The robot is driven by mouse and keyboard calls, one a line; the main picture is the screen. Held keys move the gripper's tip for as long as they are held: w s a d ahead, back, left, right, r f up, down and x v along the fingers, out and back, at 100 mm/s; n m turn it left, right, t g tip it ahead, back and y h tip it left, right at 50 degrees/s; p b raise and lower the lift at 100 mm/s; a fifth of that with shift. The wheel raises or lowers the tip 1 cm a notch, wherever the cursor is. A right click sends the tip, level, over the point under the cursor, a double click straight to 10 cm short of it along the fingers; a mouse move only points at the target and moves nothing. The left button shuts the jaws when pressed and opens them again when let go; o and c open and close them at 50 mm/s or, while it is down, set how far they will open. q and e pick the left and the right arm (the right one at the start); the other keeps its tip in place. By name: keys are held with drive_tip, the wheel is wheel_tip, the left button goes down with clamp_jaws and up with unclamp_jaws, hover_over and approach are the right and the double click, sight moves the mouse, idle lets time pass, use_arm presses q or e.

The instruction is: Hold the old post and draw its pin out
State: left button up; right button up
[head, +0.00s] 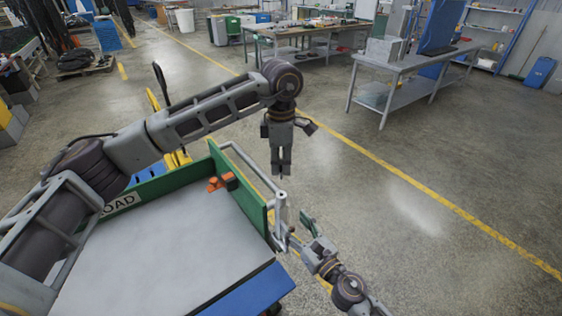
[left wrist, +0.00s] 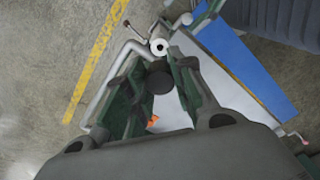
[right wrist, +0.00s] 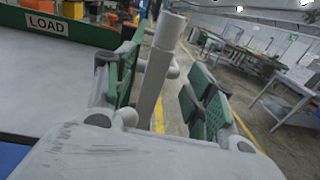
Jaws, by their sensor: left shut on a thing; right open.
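The old post (head: 281,213) is a grey upright tube at the corner of the cart. My left gripper (head: 281,172) points down above the post, shut on a small dark round thing (left wrist: 160,83), apart from the post. My right gripper (head: 299,238) is open, low beside the post. In the right wrist view the post (right wrist: 158,75) stands between its two green-padded fingers, with a gap on the right.
The cart has a grey deck (head: 170,255), a green side board (head: 237,185) and a blue edge (head: 250,292). An orange piece (head: 222,182) sits by the board. A bent grey rail (head: 245,160) runs to the post. The floor on the right is clear; workbenches (head: 405,68) stand behind.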

drive_tip(key=shift+v, duration=1.8)
use_arm(q)
drive_tip(key=shift+m, duration=0.3)
